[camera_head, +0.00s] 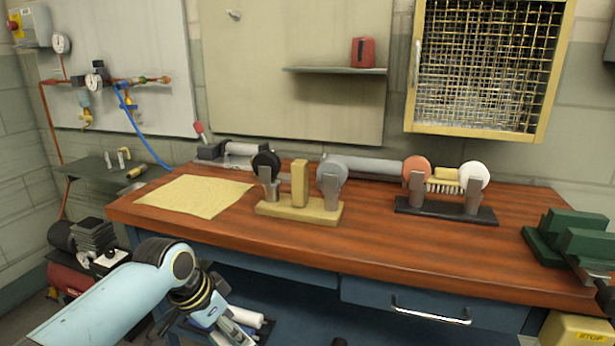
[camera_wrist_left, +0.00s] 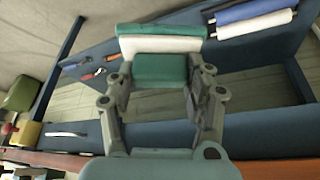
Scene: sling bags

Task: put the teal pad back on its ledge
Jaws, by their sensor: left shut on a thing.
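The teal pad (camera_wrist_left: 160,70) is a blocky green-teal piece between the fingertips of my left gripper (camera_wrist_left: 160,84) in the left wrist view. The gripper is shut on it. In the head view my left gripper (camera_head: 232,328) is low at the bottom, in front of the bench and below its top; I cannot make out the pad there. A thin grey wall ledge (camera_head: 325,70) is at the back, with a red box on its right end; I cannot tell whether it is the pad's ledge. My right gripper is not in view.
The wooden bench (camera_head: 400,252) carries a yellow cloth (camera_head: 195,195), a wooden stand (camera_head: 300,209) and a dark stand (camera_head: 445,209) with upright discs, and a green vise (camera_head: 570,238). Rolls (camera_wrist_left: 255,14) lie beyond my gripper under the bench. The bench's front middle is clear.

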